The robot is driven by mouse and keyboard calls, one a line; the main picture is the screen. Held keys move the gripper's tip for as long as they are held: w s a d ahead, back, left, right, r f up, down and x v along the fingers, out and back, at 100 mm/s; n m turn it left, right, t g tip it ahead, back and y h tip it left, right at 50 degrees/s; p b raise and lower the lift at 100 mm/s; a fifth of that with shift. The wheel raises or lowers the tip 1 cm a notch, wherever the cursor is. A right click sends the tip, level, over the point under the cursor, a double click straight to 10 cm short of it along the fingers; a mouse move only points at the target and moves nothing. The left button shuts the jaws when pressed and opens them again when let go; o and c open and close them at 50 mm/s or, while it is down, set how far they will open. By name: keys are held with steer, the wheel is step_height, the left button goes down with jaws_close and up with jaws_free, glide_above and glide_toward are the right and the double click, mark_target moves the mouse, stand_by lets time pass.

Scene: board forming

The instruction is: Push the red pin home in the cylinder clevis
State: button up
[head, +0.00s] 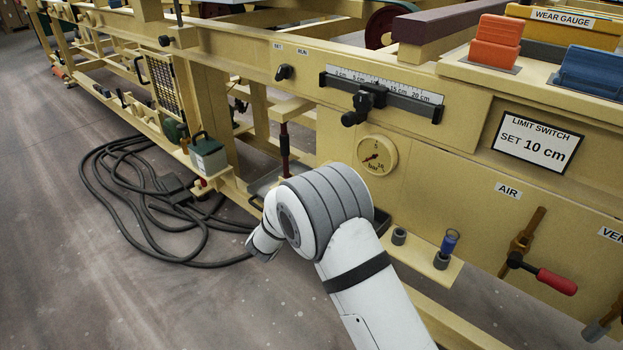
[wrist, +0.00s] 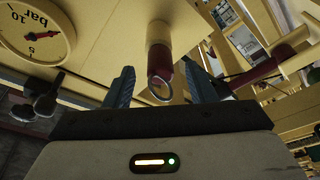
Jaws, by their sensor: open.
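The red pin (wrist: 164,72) shows in the wrist view, with a metal ring at its near end and its far end meeting a tan round piece (wrist: 158,34). My gripper (wrist: 160,76) is open, with one blue finger on each side of the pin and a visible gap on both sides. A dark red cylinder with a dark rod (wrist: 262,74) is to the right; an upright dark red cylinder (head: 284,139) shows in the head view. I cannot make out the clevis or how deep the pin sits. My arm hides the gripper and pin in the head view.
The pressure gauge (wrist: 38,32) is left of the fingers in the wrist view. A cream machine frame (head: 240,62) runs along the back. Black cable (head: 150,195) lies coiled on the floor. A red-handled valve (head: 555,280) is at the right.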

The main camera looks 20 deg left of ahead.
steer(key=d+p+v, duration=0.1)
steer(key=v, duration=0.5)
steer(key=shift+s+a+p, duration=0.2)
steer(key=shift+a+p, duration=0.1)
steer(key=shift+a, duration=0.2)
